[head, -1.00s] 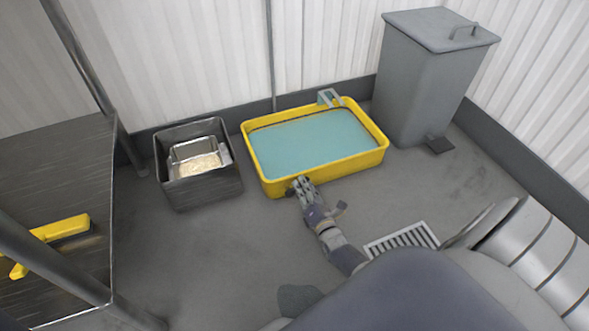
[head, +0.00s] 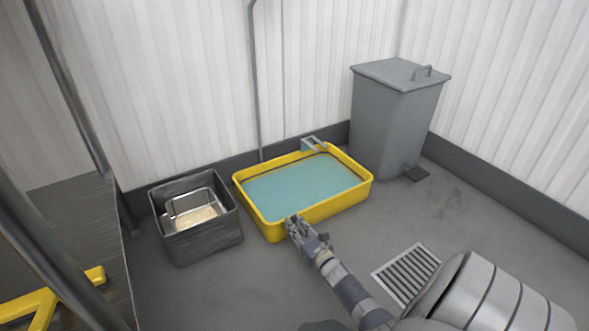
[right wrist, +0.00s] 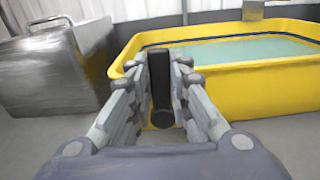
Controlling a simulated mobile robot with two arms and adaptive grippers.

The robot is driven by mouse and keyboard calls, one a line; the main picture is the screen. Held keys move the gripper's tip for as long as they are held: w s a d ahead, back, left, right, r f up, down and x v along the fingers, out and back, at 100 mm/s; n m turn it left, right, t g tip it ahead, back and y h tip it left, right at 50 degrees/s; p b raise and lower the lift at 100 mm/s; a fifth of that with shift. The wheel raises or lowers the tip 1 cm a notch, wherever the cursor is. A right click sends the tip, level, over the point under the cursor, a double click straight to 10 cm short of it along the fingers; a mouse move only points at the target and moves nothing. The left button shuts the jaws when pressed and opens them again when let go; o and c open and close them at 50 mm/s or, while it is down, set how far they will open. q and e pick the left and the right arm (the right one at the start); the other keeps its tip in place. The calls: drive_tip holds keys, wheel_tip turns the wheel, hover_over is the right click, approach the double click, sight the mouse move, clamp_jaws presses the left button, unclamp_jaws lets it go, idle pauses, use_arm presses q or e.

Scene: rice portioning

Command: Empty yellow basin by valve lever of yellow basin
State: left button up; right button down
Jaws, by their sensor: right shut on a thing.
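The yellow basin (head: 322,211) stands on the floor and holds blue-green liquid. Its front wall also shows in the right wrist view (right wrist: 255,93). My right gripper (head: 293,222) is at the basin's front side, near its left corner. In the right wrist view its fingers (right wrist: 161,85) are shut on a dark upright bar, the valve lever (right wrist: 160,80), just in front of the yellow wall. In the head view the fingers hide the lever. My left gripper is not in view.
A dark bin (head: 207,247) holding a metal pan (head: 205,187) with pale grains stands left of the basin. A grey lidded bin (head: 385,125) stands behind right. A floor drain grate (head: 407,276) lies front right. A dark table (head: 75,235) is at the left.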

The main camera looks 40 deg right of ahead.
drive_tip(key=shift+a+n, duration=0.15)
drive_tip(key=shift+n, duration=0.25)
drive_tip(key=c, duration=1.5)
unclamp_jaws()
drive_tip(key=shift+r, duration=5)
drive_tip(key=shift+w+a, duration=0.1)
